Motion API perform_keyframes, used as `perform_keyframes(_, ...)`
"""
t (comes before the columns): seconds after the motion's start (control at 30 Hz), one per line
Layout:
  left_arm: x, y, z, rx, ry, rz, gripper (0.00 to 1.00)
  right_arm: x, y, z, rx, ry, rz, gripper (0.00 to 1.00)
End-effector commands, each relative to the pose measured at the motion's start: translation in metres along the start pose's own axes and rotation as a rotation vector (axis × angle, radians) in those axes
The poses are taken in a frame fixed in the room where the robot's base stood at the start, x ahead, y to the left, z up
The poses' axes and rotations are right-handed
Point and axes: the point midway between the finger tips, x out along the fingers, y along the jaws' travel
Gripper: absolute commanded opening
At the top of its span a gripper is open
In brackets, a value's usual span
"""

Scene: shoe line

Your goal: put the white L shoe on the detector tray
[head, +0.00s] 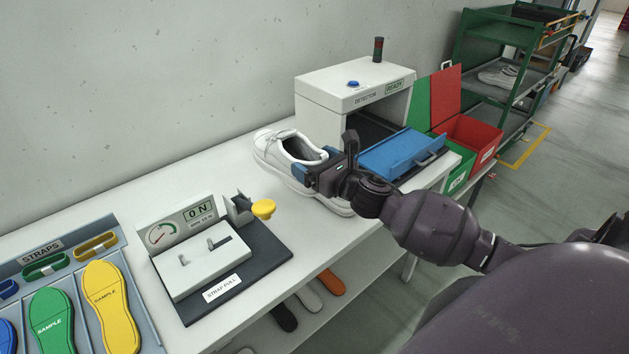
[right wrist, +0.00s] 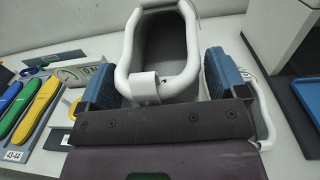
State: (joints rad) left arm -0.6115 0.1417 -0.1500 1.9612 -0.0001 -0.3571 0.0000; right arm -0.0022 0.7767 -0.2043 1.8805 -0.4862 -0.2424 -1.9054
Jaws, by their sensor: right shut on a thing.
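A white shoe (head: 268,150) is at the rear half of the table, left of the detector, its opening facing up. My right gripper (head: 320,175) is shut on it at the heel end. In the right wrist view the shoe's grey-lined collar (right wrist: 160,50) shows between the two blue fingers of my right gripper (right wrist: 161,82). I cannot tell whether the shoe touches the table. Its L mark is not readable. The blue detector tray (head: 403,152) sticks out of the detector's opening, to the right of my gripper, with no shoe seen on it. My left gripper is out of view.
The detector (head: 325,95) reads READY. More white shoe-like material (head: 338,207) shows below my gripper, partly hidden. The strap-pull device (head: 205,265) with a yellow knob stands front left. Red (head: 478,138) and green bins are at the right, beyond them a green rack (head: 460,50).

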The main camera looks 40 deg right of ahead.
Motion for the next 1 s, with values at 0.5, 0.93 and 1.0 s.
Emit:
perform_keyframes(0.5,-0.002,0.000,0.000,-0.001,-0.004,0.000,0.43,0.000,0.001,0.040,-0.001,-0.001,0.001,0.56)
perform_keyframes(0.93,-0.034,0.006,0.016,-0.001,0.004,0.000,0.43,-0.038,0.000,0.039,-0.001,-0.001,0.001,0.56)
perform_keyframes(1.0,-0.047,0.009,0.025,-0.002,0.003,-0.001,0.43,-0.053,0.000,0.040,-0.001,-0.002,0.001,0.56)
